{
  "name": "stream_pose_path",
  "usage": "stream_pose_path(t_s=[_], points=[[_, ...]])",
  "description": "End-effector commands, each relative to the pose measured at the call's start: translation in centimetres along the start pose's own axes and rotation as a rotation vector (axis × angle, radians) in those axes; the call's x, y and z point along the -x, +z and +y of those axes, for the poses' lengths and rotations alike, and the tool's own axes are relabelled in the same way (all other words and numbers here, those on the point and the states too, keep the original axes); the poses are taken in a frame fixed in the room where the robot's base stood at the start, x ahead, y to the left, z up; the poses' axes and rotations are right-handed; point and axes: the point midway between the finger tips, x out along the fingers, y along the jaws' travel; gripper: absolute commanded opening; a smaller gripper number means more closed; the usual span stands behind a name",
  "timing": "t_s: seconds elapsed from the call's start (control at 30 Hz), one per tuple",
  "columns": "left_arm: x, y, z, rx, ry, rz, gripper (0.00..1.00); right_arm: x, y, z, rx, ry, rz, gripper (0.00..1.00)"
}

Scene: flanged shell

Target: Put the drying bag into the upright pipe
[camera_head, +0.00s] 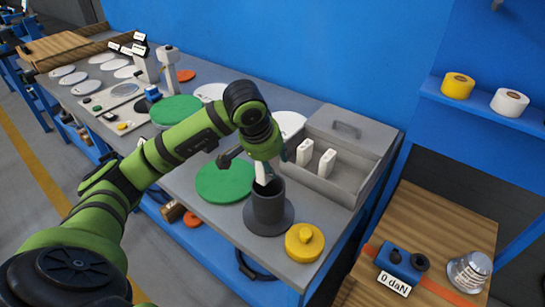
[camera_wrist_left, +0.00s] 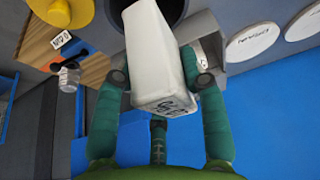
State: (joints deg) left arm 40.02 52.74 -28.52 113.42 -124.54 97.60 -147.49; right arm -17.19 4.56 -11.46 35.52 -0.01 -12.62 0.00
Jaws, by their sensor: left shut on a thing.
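My left gripper (camera_head: 268,163) is shut on a white drying bag (camera_head: 262,176), just above the upright pipe. The pipe (camera_head: 268,211) is dark grey, with a wide flange at its foot, and stands on the grey bench. In the left wrist view the green fingers (camera_wrist_left: 160,82) grip both sides of the white block-shaped bag (camera_wrist_left: 152,50). Its far end overlaps the dark mouth of the pipe (camera_wrist_left: 178,10). I cannot tell whether the bag's lower end is inside the mouth. My right gripper is not in view.
A grey open box (camera_head: 342,186) holds two more white bags (camera_head: 327,163) right of the pipe. A yellow knobbed lid (camera_head: 305,242) lies close in front. A green disc (camera_head: 225,180) lies to the left. A wooden table (camera_head: 440,215) stands on the right.

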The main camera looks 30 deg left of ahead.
Motion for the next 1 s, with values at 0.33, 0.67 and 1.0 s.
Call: stream_pose_path(t_s=[0.33,0.67,1.0], points=[[-3.7,1.5,0.0,0.001,-0.001,0.001,0.06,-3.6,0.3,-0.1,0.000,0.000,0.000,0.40],[-5.4,2.2,0.1,0.000,-0.001,0.001,0.06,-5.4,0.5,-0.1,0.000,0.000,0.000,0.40],[-5.4,2.2,0.1,0.001,0.000,0.001,0.69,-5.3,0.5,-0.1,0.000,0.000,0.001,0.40]])
